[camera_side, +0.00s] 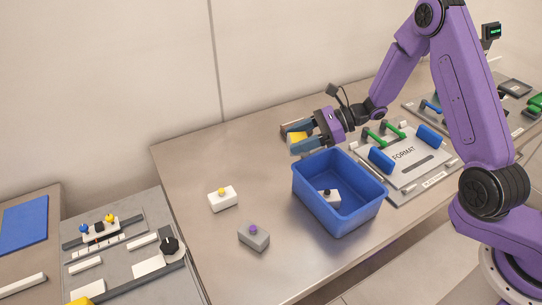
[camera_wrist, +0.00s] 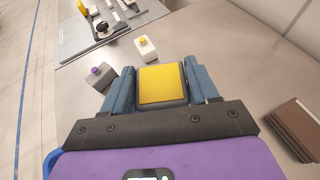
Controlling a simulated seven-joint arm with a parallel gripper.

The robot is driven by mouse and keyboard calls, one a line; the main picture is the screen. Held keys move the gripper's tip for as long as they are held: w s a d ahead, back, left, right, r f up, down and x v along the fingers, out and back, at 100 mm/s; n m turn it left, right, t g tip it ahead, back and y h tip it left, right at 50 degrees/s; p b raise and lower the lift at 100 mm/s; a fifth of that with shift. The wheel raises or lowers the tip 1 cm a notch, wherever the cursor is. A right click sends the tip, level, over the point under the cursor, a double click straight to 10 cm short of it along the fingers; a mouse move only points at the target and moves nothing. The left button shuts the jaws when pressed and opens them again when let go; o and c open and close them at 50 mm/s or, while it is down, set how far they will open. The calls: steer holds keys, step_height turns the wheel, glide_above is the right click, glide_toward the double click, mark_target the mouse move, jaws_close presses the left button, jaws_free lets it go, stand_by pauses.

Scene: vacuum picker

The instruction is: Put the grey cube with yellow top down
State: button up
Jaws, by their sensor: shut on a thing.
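The grey cube with yellow top (camera_side: 298,137) is between the blue-grey fingers of my gripper (camera_side: 290,139), beyond the blue bin in the side view. In the wrist view the cube's square yellow top (camera_wrist: 163,84) faces the camera, with the fingers (camera_wrist: 163,82) pressed on its left and right sides. A little of its dark grey body shows around the yellow. My gripper is shut on it. The cube appears held above the table; the exact gap under it cannot be told.
A blue bin (camera_side: 360,215) holds a white block with a dark knob (camera_side: 330,197). A white block with yellow knob (camera_side: 222,200) and a grey block with purple knob (camera_side: 254,237) stand left of it. A brown block (camera_wrist: 297,128) lies to the right in the wrist view. Bare table lies between them.

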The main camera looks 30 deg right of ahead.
steer(key=w+a+f, duration=0.1)
steer(key=w+f, duration=0.1)
steer(key=w, duration=0.1)
steer(key=w+a+f, duration=0.1)
steer(key=w+f, duration=0.2)
steer(key=w+a+f, duration=0.1)
steer(key=w+f, duration=0.1)
steer(key=w, duration=0.1)
steer(key=shift+f, duration=2)
steer(key=shift+f, duration=0.6)
steer(key=o, duration=1.1)
steer(key=shift+r, duration=0.1)
